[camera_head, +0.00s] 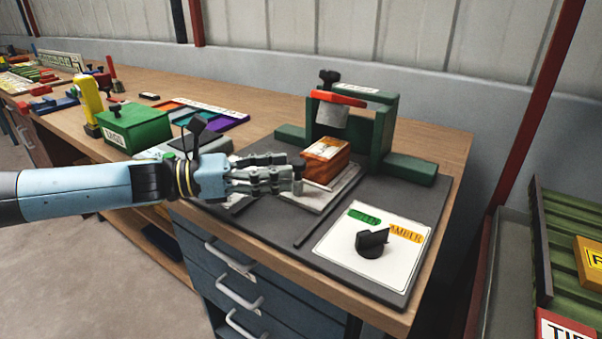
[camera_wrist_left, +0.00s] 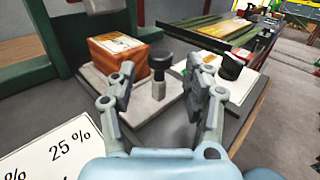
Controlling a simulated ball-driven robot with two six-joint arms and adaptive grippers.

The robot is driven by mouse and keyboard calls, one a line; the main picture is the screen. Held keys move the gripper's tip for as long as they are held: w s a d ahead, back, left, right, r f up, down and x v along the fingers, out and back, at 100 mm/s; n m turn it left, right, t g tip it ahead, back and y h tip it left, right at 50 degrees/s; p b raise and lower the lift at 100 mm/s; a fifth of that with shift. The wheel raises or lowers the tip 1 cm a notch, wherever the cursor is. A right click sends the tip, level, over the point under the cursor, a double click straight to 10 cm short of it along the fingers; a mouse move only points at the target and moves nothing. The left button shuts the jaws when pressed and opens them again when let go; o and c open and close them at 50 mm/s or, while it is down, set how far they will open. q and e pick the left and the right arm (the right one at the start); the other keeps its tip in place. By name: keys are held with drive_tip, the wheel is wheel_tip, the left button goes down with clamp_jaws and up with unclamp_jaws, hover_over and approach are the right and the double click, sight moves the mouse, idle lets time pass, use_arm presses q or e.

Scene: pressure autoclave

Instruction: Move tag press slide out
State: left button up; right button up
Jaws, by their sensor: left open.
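The tag press (camera_head: 383,130) has a green frame with an orange-red lever at the bench's right end. Its pale grey slide plate (camera_head: 322,203) carries an orange-brown block (camera_head: 326,160) with a white label. A short post with a black knob (camera_wrist_left: 161,65) stands on the slide's near end. My left gripper (camera_head: 290,178) is open at this knob. In the left wrist view, my left gripper (camera_wrist_left: 167,85) has one finger on each side of the post. I cannot tell whether they touch it. My right gripper is out of view.
A white panel (camera_head: 340,250) with green and amber labels and a black rotary knob (camera_head: 371,243) lies in front of the press. A white "25 %" card (camera_wrist_left: 60,150) shows in the left wrist view.

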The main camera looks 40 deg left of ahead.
sight(300, 166)
use_arm(q)
drive_tip(key=x, duration=0.2)
drive_tip(key=shift+w+d, duration=0.25)
drive_tip(key=shift+w, duration=0.05)
drive_tip(key=shift+w+d, duration=0.4)
drive_tip(key=shift+w, duration=0.1)
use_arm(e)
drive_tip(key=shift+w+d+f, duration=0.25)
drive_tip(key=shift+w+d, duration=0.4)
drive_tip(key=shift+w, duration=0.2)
use_arm(q)
clamp_jaws()
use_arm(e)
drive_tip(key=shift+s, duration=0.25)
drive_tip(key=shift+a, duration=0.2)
use_arm(q)
drive_tip(key=shift+w+d, duration=0.1)
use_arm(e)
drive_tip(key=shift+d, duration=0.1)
